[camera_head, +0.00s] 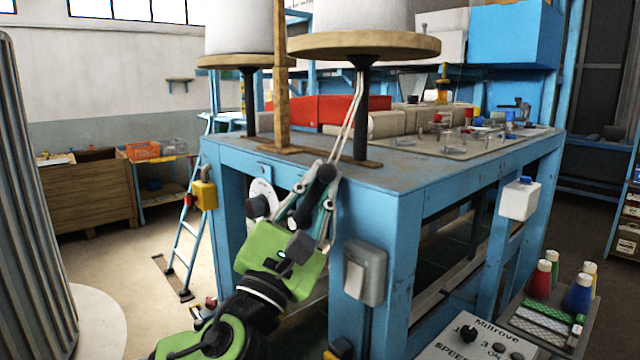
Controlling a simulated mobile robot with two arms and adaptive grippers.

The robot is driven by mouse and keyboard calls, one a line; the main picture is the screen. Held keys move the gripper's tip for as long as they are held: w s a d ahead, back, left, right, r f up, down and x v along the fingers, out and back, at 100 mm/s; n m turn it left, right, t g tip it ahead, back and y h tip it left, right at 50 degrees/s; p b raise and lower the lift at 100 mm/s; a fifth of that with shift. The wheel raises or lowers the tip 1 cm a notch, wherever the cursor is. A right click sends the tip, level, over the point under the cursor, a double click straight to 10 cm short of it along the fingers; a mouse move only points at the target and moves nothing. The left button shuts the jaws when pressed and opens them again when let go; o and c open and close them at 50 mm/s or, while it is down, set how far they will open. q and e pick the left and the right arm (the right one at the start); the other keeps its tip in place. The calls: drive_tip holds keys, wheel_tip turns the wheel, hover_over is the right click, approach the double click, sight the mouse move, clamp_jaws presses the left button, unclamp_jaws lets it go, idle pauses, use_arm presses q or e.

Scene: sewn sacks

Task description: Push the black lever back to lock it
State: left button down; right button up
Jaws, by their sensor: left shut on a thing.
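My left gripper (323,176) is in front of the left end of the blue machine table, its pale grey-green fingers pointing up. It is shut on the black lever (311,200), a thick dark bar with a rounded end that leans up and to the right between the fingers. The fingers and my green wrist hide the lever's lower end and its mount. My right gripper is not in view.
The blue table (385,205) carries large white thread cones (350,17) on wooden discs. A white dial (262,195) with a black knob sits just left of the gripper. A grey switch box (365,272) is on the table leg to the right. Open floor lies left.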

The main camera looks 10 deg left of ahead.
use_arm(q)
drive_tip(key=c, duration=2)
unclamp_jaws()
drive_tip(key=shift+d, duration=0.1)
drive_tip(key=shift+o, duration=0.2)
drive_tip(key=shift+f, duration=0.1)
drive_tip(key=v, duration=0.7)
drive_tip(key=shift+s, duration=0.2)
drive_tip(key=shift+f, duration=0.15)
